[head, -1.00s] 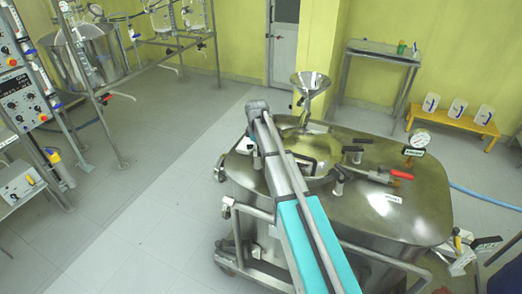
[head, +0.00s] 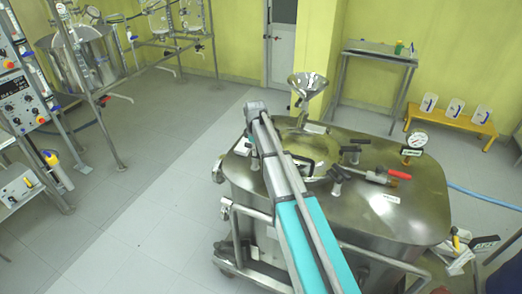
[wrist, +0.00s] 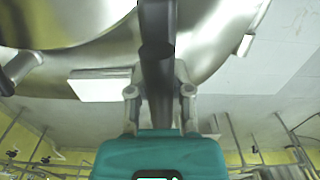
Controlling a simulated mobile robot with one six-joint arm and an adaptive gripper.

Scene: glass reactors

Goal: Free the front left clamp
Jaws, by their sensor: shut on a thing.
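The steel vessel (head: 400,225) stands on a wheeled frame, with a round hatch and several black-handled clamps on its lid. One clamp (head: 338,178) shows in the head view right of my arm. In the wrist view, a long black clamp handle (wrist: 158,75) runs between the two fingers of my gripper (wrist: 159,92), which is shut on it. A second black handle (wrist: 20,68) is at the left edge of that view. In the head view my arm hides the gripper and the held handle, so I cannot tell from there which clamp it is.
A steel funnel (head: 307,88) rises behind the hatch. A red-handled valve (head: 398,175) and a gauge (head: 416,142) sit on the lid at the right. A side table (head: 380,55) and yellow bench (head: 455,118) stand behind. The floor at left is open.

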